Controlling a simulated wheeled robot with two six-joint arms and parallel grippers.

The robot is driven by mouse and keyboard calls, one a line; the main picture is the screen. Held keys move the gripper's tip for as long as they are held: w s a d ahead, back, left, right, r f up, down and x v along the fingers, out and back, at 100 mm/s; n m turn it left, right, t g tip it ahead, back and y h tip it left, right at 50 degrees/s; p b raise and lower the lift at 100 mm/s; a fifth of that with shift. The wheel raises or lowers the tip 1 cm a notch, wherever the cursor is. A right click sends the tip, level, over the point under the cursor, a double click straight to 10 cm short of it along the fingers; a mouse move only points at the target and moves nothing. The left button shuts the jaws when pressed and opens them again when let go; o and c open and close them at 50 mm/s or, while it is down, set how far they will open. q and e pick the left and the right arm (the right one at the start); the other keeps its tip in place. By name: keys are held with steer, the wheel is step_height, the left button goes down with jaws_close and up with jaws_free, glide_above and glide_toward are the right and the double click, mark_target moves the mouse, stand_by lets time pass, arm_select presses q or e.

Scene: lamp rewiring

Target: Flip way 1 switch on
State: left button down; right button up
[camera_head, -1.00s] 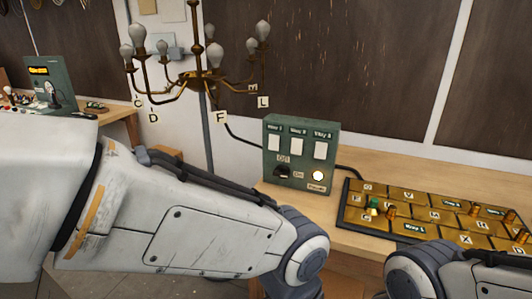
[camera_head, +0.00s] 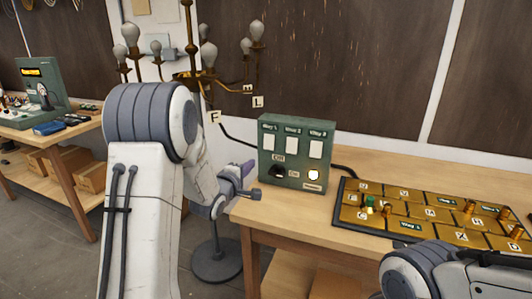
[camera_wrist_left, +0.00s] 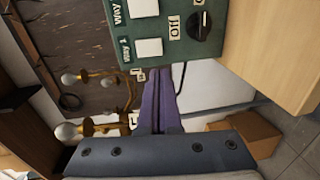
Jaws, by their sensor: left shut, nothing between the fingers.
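The green switch box (camera_head: 297,125) stands on the wooden bench. The white way 1 switch (camera_head: 268,142) is the leftmost of three in its top row; in the left wrist view it shows (camera_wrist_left: 148,48) beside its "Way 1" label. I cannot tell its on or off position. A black knob (camera_head: 279,172) sits below, between "Off" and "On", beside a lit power lamp (camera_head: 314,175). My left gripper (camera_head: 248,168), with purple fingers, is shut and empty, left of the box and apart from it. Its fingers also show in the left wrist view (camera_wrist_left: 158,105). My right gripper is out of view.
A gold lettered board (camera_head: 420,212) with pegs lies right of the box. Another table (camera_head: 60,130) with a green device stands at left. Bench in front of the box is clear.

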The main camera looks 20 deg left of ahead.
mark_target(269, 149)
arm_select(q)
steer(key=shift+w, duration=0.1)
steer(key=w+p, duration=0.1)
steer(key=w, duration=0.3)
steer(key=w+f+p, duration=0.1)
steer(key=w, duration=0.4)
steer(key=w+p, duration=0.1)
steer(key=w, duration=0.3)
steer(key=shift+w+d+f, duration=0.2)
steer(key=shift+d+f, duration=0.05)
steer(key=shift+f, duration=0.05)
steer(key=shift+w+p, duration=0.2)
steer(key=shift+p, duration=0.1)
